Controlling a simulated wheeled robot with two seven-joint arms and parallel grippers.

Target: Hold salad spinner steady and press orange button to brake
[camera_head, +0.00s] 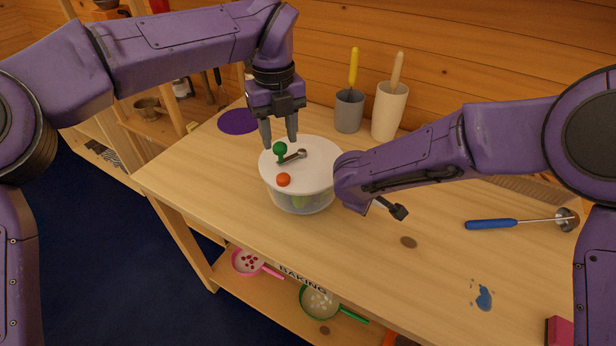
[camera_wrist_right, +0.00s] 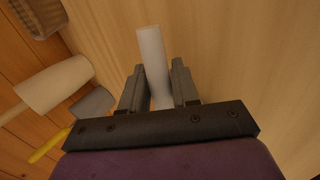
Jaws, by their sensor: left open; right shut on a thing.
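The salad spinner (camera_head: 324,176) stands on the table, a clear bowl under a white lid. On the lid are a green knob (camera_head: 280,149), a small lever (camera_head: 294,157) and the orange button (camera_head: 284,180). My left gripper (camera_head: 279,143) is open, pointing down above the lid's back left, close by the green knob. My right gripper (camera_wrist_right: 158,88) is shut on a pale piece (camera_wrist_right: 151,50); I cannot tell whether it belongs to the spinner. In the head view my right wrist overlaps the spinner's right side and hides most of that grip.
A grey cup (camera_head: 349,112) and a white cup (camera_head: 389,113) holding handled tools stand behind the spinner. A blue-handled tool (camera_head: 492,224) lies at the right. A purple disc (camera_head: 238,121) lies back left. The table's front left is clear.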

